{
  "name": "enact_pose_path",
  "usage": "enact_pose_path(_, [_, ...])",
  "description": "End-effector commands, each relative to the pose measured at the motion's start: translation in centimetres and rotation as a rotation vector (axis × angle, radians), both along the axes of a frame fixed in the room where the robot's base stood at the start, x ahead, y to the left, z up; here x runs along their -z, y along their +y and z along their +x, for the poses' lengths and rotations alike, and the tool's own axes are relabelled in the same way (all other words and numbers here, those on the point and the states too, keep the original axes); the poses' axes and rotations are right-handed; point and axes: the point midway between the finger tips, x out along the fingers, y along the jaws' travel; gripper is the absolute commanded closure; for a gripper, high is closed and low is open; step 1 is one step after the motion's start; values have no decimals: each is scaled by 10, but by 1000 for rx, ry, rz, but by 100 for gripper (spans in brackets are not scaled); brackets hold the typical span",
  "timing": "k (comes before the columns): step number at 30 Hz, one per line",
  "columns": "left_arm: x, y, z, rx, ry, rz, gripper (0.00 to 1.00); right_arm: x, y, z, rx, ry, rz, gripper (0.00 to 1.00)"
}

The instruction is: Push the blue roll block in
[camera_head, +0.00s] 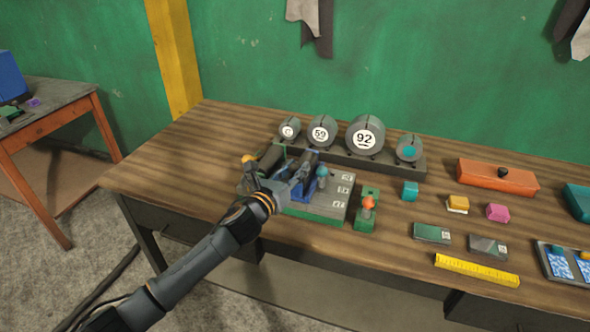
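A grey control panel (325,208) with a green front edge and several white labels sits on the wooden workbench. A blue block (309,190) with a blue-tipped knob (322,171) is at the middle of the panel, partly hidden. My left gripper (292,180) is over the panel's left part, just left of the blue block. Whether it touches the block I cannot tell. Its fingers are small and dark, and overlap the parts behind, so their opening is unclear. My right gripper is not in view.
A green block with an orange knob (368,203) stands right of the panel. Behind is a dark rack (400,169) of round gauges. A teal cube (410,191), an orange box (497,179) and a yellow ruler (476,270) lie further right. The bench's left end is clear.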

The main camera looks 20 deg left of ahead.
Motion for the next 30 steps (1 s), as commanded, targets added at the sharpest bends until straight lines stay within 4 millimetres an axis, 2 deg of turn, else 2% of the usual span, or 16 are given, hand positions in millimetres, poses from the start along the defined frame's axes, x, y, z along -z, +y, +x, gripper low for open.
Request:
enact_pose_path(1, [0,0,0,0,0,0,96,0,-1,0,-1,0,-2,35])
enact_pose_path(2, [0,0,0,0,0,0,100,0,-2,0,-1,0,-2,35])
enact_pose_path(8, [0,2,0,-1,0,1,100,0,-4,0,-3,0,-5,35])
enact_pose_path(15, [1,34,1,-3,2,4,100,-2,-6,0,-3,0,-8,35])
enact_pose_path(24, [2,34,0,2,3,0,100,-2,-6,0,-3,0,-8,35])
enact_pose_path(25, [2,34,0,2,3,0,66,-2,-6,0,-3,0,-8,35])
enact_pose_path(28, [2,35,0,2,3,0,47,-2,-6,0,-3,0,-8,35])
enact_pose_path(30, [1,35,1,1,2,-1,47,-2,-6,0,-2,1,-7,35])
